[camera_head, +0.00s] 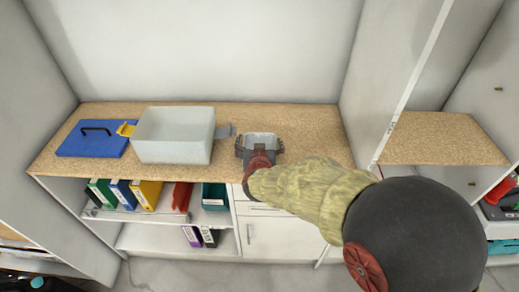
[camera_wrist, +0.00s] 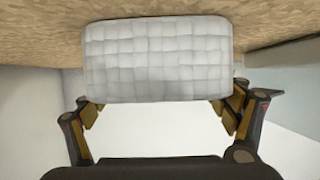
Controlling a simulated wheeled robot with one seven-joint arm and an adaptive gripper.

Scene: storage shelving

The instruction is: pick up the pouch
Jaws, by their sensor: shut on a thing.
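The pouch (camera_head: 262,140) is pale grey-white and sits between the fingers of my gripper (camera_head: 259,151), over the wooden shelf top right of the middle. In the wrist view the pouch (camera_wrist: 157,58) shows as a quilted, rounded block. My gripper (camera_wrist: 160,103) is shut on it, with one finger at each side and their tips partly hidden behind it. I cannot tell whether the pouch touches the wooden surface or hangs just above it.
A translucent pale bin (camera_head: 172,151) stands left of my gripper on the wooden top (camera_head: 310,125). A blue case (camera_head: 92,145) with a dark handle lies further left. A tall white panel (camera_head: 385,70) bounds the right. Binders (camera_head: 148,193) fill the shelf below.

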